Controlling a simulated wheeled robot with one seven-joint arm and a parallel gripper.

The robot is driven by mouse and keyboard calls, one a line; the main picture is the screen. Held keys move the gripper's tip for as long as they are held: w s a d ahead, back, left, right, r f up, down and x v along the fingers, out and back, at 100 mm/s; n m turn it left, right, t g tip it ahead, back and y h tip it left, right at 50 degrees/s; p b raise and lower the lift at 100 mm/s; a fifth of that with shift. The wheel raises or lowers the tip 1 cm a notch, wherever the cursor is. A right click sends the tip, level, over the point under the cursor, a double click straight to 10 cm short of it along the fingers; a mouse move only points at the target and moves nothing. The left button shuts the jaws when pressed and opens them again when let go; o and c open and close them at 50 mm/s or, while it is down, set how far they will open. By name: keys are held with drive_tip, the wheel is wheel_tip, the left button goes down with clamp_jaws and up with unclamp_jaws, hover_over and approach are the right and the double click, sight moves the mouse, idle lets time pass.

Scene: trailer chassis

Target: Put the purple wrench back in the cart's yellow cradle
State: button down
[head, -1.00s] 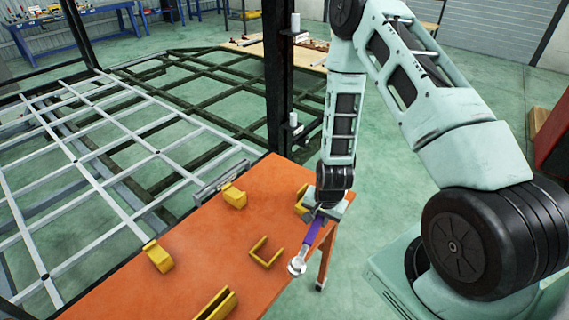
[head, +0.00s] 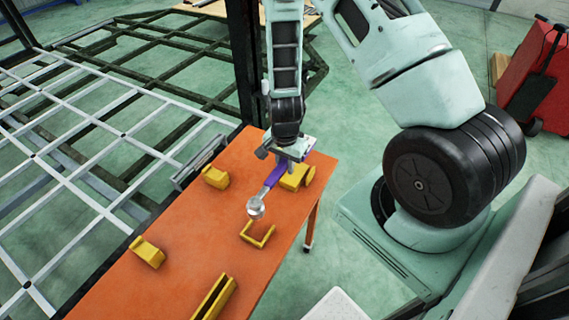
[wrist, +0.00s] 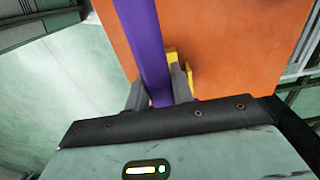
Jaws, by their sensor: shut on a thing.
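The purple wrench has a flat purple handle (head: 272,179) and a round silver head (head: 256,207). My gripper (head: 287,162) is shut on its handle near the far end. The wrench slants above the orange cart top, its head just beyond the U-shaped yellow bracket (head: 262,240); its height is hard to tell. In the wrist view the handle (wrist: 145,45) runs up between my fingers (wrist: 160,95). Several yellow holders stand on the cart: a block (head: 215,177), another (head: 148,252), a long channel (head: 214,300) and a piece under my gripper (head: 298,178). Which is the cradle is unclear.
The orange cart top (head: 195,225) is bare between the yellow pieces. A dark upright post (head: 243,60) stands close behind my gripper. A pale lattice frame (head: 75,185) lies left of the cart. A red cabinet (head: 530,80) is far right.

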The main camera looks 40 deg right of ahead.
drive_tip(key=shift+f+b, duration=4)
drive_tip(key=shift+f, duration=1.1)
drive_tip(key=c, duration=0.6)
unclamp_jaws()
drive_tip(key=shift+c, duration=0.2)
wheel_tip(320, 180, up, 8)
drive_tip(key=p, duration=0.6)
